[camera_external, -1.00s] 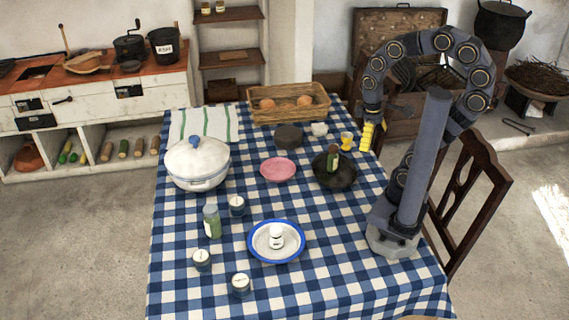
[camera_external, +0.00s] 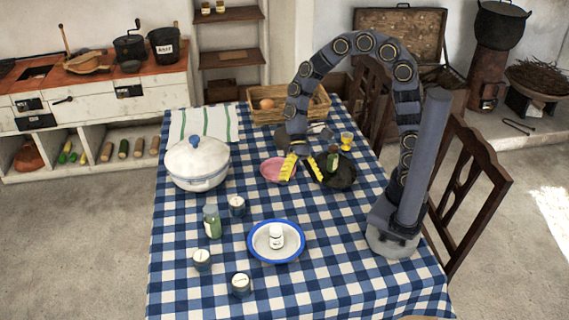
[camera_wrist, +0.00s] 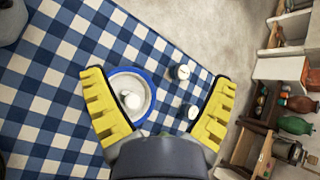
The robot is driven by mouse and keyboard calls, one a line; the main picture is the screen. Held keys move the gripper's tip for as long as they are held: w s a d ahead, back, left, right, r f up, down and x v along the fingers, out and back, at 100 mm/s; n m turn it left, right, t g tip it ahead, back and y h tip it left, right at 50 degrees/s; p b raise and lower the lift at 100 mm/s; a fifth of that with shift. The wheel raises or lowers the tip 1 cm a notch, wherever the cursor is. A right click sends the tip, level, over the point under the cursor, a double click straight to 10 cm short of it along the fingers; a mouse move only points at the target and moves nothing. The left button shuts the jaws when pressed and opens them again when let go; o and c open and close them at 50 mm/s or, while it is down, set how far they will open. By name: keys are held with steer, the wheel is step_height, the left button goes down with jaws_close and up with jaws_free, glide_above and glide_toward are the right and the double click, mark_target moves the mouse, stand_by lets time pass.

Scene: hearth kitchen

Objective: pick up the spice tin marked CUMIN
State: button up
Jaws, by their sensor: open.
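Three small dark round tins with pale lids stand on the checked cloth in the external view: one tin (camera_external: 237,206) near the pot, one (camera_external: 202,260) left of the plate and one (camera_external: 241,285) near the front. Their lid marks are too small to read, so I cannot tell which is CUMIN. Two tins, one (camera_wrist: 182,72) above the other (camera_wrist: 190,112), show in the wrist view between my fingers' outlines. My gripper (camera_external: 302,178) is open and empty, above the table near the pink plate. Its yellow fingers also frame the wrist view (camera_wrist: 158,80).
A blue-rimmed plate (camera_external: 256,252) holds a white jar (camera_external: 276,236). A green jar (camera_external: 212,222) stands close to the tins. A white pot (camera_external: 197,168), pink plate (camera_external: 270,172) and dark pan holding a bottle (camera_external: 332,158) lie farther back.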

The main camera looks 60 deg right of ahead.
steer(key=w+a+f+m+y, duration=0.45)
steer(key=a+f, duration=0.35)
steer(key=a, duration=0.2)
steer(key=m+t, duration=0.1)
steer(key=m, duration=0.5)
glide_toward(241, 278)
steer(key=shift+y, duration=0.45)
steer(key=x, duration=0.4)
steer(key=shift+a+f, duration=0.2)
steer(key=shift+a, duration=0.15)
steer(key=x, duration=0.7)
steer(key=shift+s+d+f, duration=0.25)
steer(key=shift+f, duration=0.1)
steer(key=shift+s+a+f+m, duration=0.1)
steer(key=shift+a+m, duration=0.15)
steer(key=shift+a, duration=0.1)
steer(key=shift+c, duration=0.2)
steer(key=c, duration=1.3)
